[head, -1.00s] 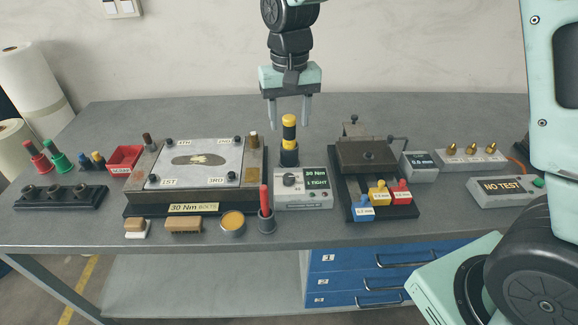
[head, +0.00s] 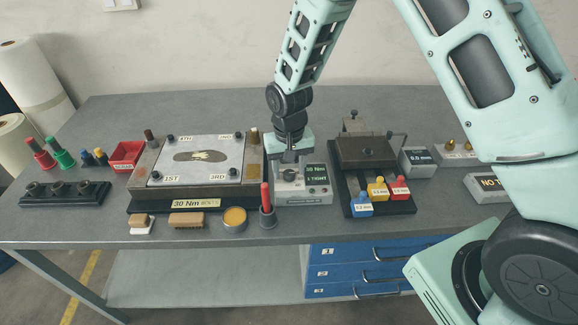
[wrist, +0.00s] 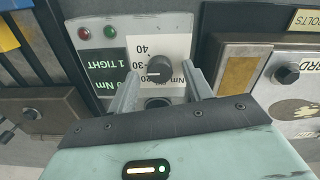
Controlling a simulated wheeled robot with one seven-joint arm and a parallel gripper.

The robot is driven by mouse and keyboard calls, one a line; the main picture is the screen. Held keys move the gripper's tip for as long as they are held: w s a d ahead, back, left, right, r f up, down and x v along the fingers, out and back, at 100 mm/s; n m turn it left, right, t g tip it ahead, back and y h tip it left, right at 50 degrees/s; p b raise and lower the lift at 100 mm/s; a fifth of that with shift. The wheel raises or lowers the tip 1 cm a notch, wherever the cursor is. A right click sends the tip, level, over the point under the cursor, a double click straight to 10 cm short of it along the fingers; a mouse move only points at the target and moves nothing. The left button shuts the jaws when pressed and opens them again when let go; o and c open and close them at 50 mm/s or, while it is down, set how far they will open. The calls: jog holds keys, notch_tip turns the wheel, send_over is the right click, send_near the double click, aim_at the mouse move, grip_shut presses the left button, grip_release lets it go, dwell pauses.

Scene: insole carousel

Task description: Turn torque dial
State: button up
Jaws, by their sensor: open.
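The torque dial (wrist: 159,69) is a round dark knob on a pale panel with a printed scale; 30 and 40 are legible in the wrist view. It also shows in the head view (head: 289,174) on the front of a grey control box (head: 303,196). The box's green display (head: 317,171) reads 30 Nm, 1 TIGHT. My gripper (wrist: 162,71) is open, pointing down, with one finger on each side of the dial. Gaps show between fingers and knob in the wrist view; contact is not visible. The dial's exact pointer setting is hard to read.
A metal fixture with a plate (head: 196,160) stands close on the left. A dark block fixture (head: 365,152) with blue, yellow and red tabs stands on the right. A red marker in a cup (head: 267,212) stands just in front, left of the box.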

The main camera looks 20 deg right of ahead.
jog(key=shift+f, duration=0.3)
jog(key=c, duration=1)
jog(key=shift+o, duration=0.2)
